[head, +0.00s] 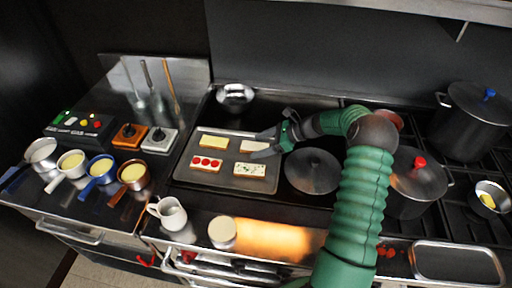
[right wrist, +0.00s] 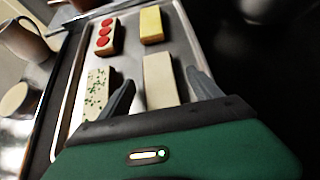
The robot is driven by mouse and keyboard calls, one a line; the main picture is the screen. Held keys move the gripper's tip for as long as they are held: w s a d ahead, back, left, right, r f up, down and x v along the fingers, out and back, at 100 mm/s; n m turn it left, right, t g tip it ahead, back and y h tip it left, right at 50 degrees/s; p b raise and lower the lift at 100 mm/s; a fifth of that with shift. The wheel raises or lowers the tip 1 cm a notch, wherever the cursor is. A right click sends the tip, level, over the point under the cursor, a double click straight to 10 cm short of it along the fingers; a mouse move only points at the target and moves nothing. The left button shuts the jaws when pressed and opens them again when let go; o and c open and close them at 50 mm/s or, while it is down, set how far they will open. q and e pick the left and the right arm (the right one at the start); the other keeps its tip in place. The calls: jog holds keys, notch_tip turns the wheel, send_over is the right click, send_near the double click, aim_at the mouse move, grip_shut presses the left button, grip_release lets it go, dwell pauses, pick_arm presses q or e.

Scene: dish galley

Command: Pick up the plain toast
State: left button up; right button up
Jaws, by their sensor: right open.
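The plain toast (head: 250,147) is a pale bare slice at the back right of a metal tray (head: 229,168). My right gripper (head: 266,144) reaches in from the right, open, and partly covers the toast's right end. In the right wrist view the plain toast (right wrist: 160,84) shows between the two spread fingers (right wrist: 160,77), with a gap on each side. Whether the fingers are down at its height I cannot tell. My left gripper is not in view.
The tray also holds a yellow-topped toast (head: 213,142), a red-topped toast (head: 206,164) and a green-flecked toast (head: 249,170). A white mug (head: 171,214) stands in front.

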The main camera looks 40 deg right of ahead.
jog(key=shift+w+a+f, duration=0.15)
jog(key=shift+w+a, duration=0.15)
jog(key=shift+s+d, duration=0.15)
jog(key=shift+d, duration=0.1)
jog(key=c, duration=0.8)
jog(key=shift+a, duration=0.1)
jog(key=c, duration=0.6)
jog(key=shift+c, duration=0.2)
